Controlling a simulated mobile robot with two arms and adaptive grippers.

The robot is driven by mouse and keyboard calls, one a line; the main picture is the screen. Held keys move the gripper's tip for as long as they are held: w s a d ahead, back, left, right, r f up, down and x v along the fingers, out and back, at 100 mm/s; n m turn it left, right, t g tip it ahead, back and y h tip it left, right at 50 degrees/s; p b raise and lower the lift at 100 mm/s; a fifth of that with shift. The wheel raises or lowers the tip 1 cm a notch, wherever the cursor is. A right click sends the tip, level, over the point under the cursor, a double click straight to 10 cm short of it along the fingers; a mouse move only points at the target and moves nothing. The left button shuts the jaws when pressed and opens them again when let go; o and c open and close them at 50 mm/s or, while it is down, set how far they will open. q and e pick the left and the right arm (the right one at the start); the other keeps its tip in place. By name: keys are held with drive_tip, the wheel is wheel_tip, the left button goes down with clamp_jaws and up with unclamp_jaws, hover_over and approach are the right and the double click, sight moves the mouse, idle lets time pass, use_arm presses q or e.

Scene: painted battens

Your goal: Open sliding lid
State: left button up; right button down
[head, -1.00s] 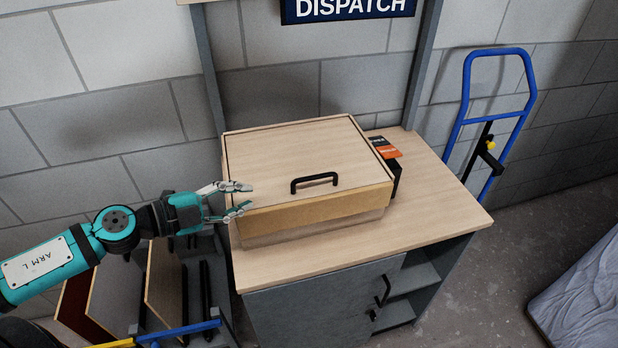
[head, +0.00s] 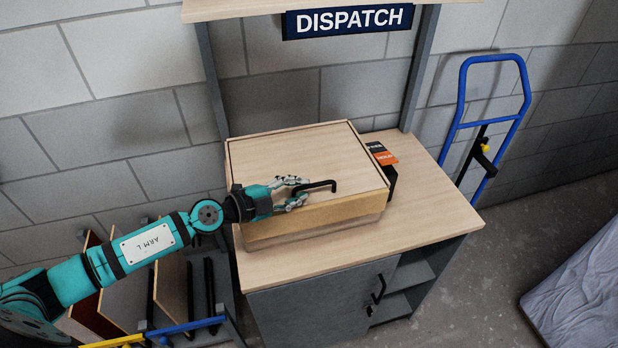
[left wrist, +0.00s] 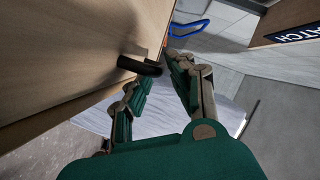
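A wooden box with a flat sliding lid (head: 290,153) stands on the workbench, and its lid looks shut. A black bar handle (head: 322,187) sits near the lid's front edge. My left gripper (head: 303,191) is at the left end of the handle with its fingers apart. In the left wrist view, the handle (left wrist: 139,66) shows just ahead of the open fingertips (left wrist: 158,72), close to one finger. I cannot tell whether they touch. The lid also fills the upper left of that view (left wrist: 70,45). My right gripper is not in view.
The workbench top (head: 430,205) is clear at the right. An orange and black packet (head: 382,153) stands beside the box. A blue hand truck (head: 487,120) leans at the wall. Upright boards (head: 172,290) stand in a rack left of the bench. A DISPATCH sign (head: 348,20) hangs behind.

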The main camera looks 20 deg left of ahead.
sight(303, 188)
use_arm(q)
drive_tip(key=shift+x, duration=1.8)
clamp_jaws()
